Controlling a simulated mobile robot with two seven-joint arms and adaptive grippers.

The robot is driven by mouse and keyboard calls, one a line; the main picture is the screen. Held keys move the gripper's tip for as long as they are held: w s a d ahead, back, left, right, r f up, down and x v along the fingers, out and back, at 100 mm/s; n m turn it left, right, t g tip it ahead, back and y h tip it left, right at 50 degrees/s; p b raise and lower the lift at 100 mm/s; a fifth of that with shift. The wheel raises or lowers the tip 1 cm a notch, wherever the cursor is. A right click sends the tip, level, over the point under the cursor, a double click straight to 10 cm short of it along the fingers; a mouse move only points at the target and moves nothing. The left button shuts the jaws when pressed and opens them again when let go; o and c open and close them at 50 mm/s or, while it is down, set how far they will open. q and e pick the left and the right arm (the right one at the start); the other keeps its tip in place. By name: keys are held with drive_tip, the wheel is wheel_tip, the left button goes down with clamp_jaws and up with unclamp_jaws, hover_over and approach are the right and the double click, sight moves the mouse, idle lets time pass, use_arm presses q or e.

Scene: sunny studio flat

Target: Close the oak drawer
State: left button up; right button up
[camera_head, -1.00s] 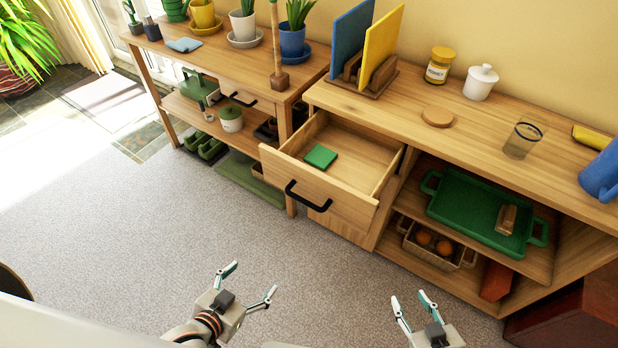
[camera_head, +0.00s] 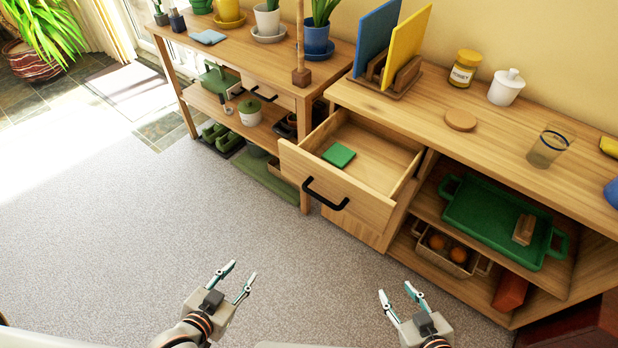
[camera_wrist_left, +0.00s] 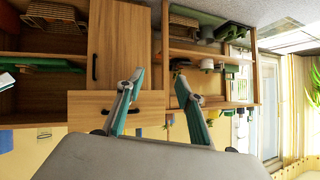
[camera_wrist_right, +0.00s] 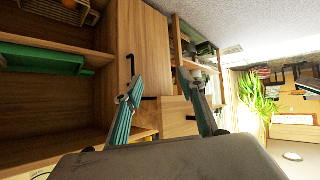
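The oak drawer (camera_head: 335,190) is pulled out of the oak cabinet (camera_head: 440,116), with a black bar handle (camera_head: 325,194) on its front. A green square item (camera_head: 339,155) lies inside the drawer. My left gripper (camera_head: 236,277) is open and empty, below and left of the drawer in the head view. My right gripper (camera_head: 398,297) is open and empty, below and right of it. Both are apart from the drawer front. The left wrist view shows the open left fingers (camera_wrist_left: 157,85), and the right wrist view shows the open right fingers (camera_wrist_right: 163,90).
The cabinet top holds a blue and a yellow board (camera_head: 401,48) in a rack, a jar (camera_head: 465,68), a white pot (camera_head: 506,87) and a glass (camera_head: 547,146). A plant bench (camera_head: 265,69) stands to the left. Carpet (camera_head: 130,230) before the drawer is clear.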

use_arm(q)
drive_tip(key=w+m+t+h+b, duration=0.1)
drive_tip(key=w+m, duration=0.2)
drive_tip(key=w+r+m+t+h+b, duration=0.1)
drive_tip(key=w+m, duration=0.2)
drive_tip(key=w, duration=0.1)
drive_tip(key=w+r+m+t+h+b, duration=0.1)
drive_tip(key=w+m, duration=0.2)
drive_tip(key=w, duration=0.1)
drive_tip(key=shift+w+a+r+b, duration=0.15)
drive_tip(key=shift+r+b, duration=0.1)
drive_tip(key=shift+b, duration=0.05)
clamp_jaws()
drive_tip(key=m+h+b, duration=0.3)
drive_tip(key=m+h, duration=0.1)
drive_tip(key=m, duration=0.6)
approach(286, 164)
drive_tip(key=shift+t, duration=0.4)
drive_tip(key=x, duration=0.6)
drive_tip(key=shift+w+d+f, duration=0.25)
drive_tip(key=shift+w+d, duration=0.05)
use_arm(e)
drive_tip(key=f, duration=0.3)
drive_tip(key=d+f, duration=0.1)
drive_tip(key=f, duration=0.1)
drive_tip(key=shift+w+d+f, duration=0.15)
drive_tip(key=shift+d+f, duration=0.05)
drive_tip(key=shift+f, duration=0.2)
